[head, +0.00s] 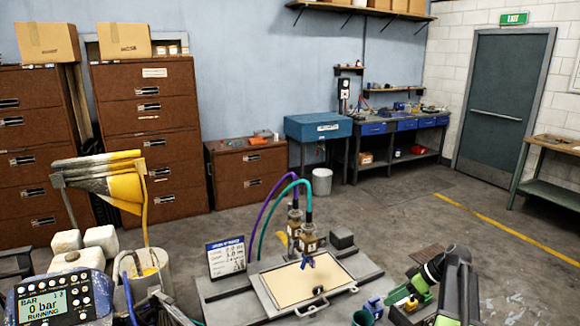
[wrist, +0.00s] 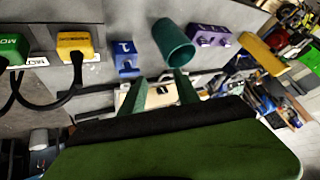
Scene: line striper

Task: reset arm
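My gripper (wrist: 161,92) shows in the wrist view as two green fingers standing apart, with a gap and nothing held between them. Beyond the fingertips is a teal cup (wrist: 173,45); I cannot tell the distance to it. A blue block (wrist: 126,58) is left of the cup and a purple block (wrist: 210,36) is right of it. In the head view my dark arm with green parts is at the bottom right. The teal cup (head: 363,318) and the blue block (head: 373,305) are to its left.
A grey bench carries a framed tan panel (head: 308,282), two fittings with purple and teal hoses, and a sign (head: 226,257). Yellow (wrist: 75,45) and green (wrist: 12,48) connectors sit at the left in the wrist view. Open floor (head: 400,215) lies behind the bench.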

